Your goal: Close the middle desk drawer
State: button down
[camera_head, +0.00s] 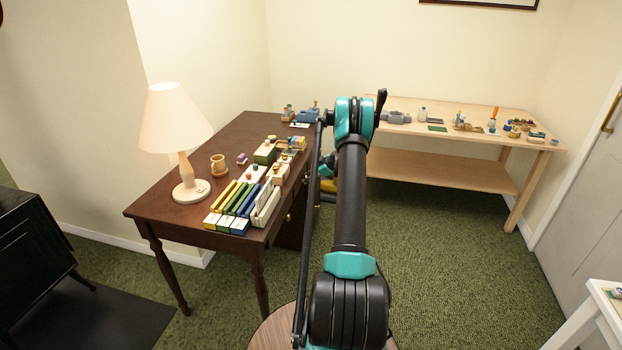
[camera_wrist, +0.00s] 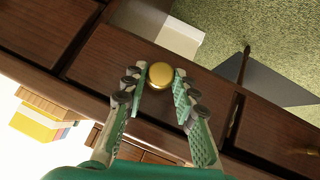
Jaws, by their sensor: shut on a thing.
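The dark brown wooden desk (camera_head: 245,133) stands left of centre in the head view, its drawer side turned towards my arm and partly hidden by it. In the wrist view a dark wooden drawer front (camera_wrist: 165,137) with a round gold knob (camera_wrist: 162,76) fills the middle. My gripper (camera_wrist: 161,84) has its two green fingers on either side of this knob and is shut on it. How far the drawer stands out is hard to tell. My gripper is mostly hidden behind my arm in the head view.
A light wooden workbench (camera_head: 440,140) holds small items behind my arm. Green carpet (camera_head: 450,270) is clear to the right. Another dark drawer front (camera_wrist: 270,135) lies beside the knob's drawer.

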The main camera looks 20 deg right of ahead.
jog(key=c, duration=1.2)
grip_release()
jog(key=shift+w+a, duration=0.15)
jog(key=shift+a, duration=0.05)
jog(key=shift+d, duration=0.1)
jog(key=v, duration=1.2)
